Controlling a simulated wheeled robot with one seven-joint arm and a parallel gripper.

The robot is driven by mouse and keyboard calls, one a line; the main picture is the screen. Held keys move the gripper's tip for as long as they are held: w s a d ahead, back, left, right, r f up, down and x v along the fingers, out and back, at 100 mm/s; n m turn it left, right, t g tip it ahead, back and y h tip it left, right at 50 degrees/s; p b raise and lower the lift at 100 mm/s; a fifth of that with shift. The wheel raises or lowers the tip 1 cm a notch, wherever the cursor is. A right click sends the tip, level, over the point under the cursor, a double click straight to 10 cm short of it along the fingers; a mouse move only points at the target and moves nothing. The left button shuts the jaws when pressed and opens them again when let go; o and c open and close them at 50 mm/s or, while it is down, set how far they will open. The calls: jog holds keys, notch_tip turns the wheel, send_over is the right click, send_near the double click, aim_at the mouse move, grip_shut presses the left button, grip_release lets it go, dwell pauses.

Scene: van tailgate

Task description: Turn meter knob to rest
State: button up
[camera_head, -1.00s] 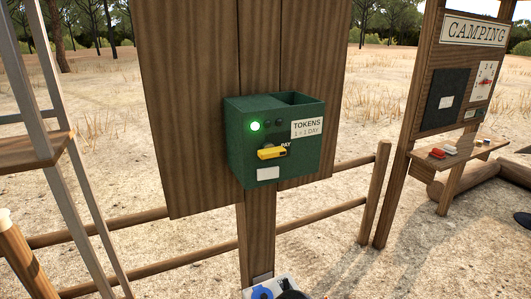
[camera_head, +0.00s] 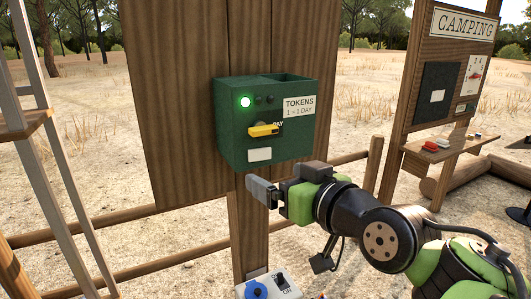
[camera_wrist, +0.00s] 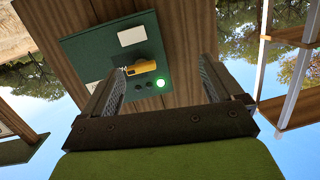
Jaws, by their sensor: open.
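The green token meter (camera_head: 232,142) is fixed to a wooden board. Its yellow knob (camera_head: 264,130) sits on the front, lying nearly level and tilted slightly, with its left end a little lower. A green light (camera_head: 246,102) glows above the knob. My gripper (camera_head: 262,190) is below the meter's front, to the near side. In the wrist view, my gripper (camera_wrist: 165,85) is open, its two fingers apart, with the yellow knob (camera_wrist: 141,67) showing between them, farther off and nearer the left finger. The green light also shows in the wrist view (camera_wrist: 163,83). The gripper holds nothing.
A box with a blue round part (camera_head: 256,290) stands low on the post under the meter. A metal ladder-like frame (camera_head: 75,150) is at the left. A camping board (camera_head: 425,110) with a shelf (camera_head: 455,148) stands at the right. Wooden rails run behind.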

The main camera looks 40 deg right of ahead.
aim_at(266, 133)
jog(key=s+d+r+t+h, duration=0.1)
jog(key=s+d+r+h, duration=0.1)
jog(key=s+d+r, duration=0.15)
jog(key=p+x, duration=0.2)
jog(key=x, duration=1.4)
jog(key=shift+a+p, duration=0.1)
jog(key=shift+p, duration=0.25)
jog(key=shift+f, duration=0.1)
jog(key=c, duration=1)
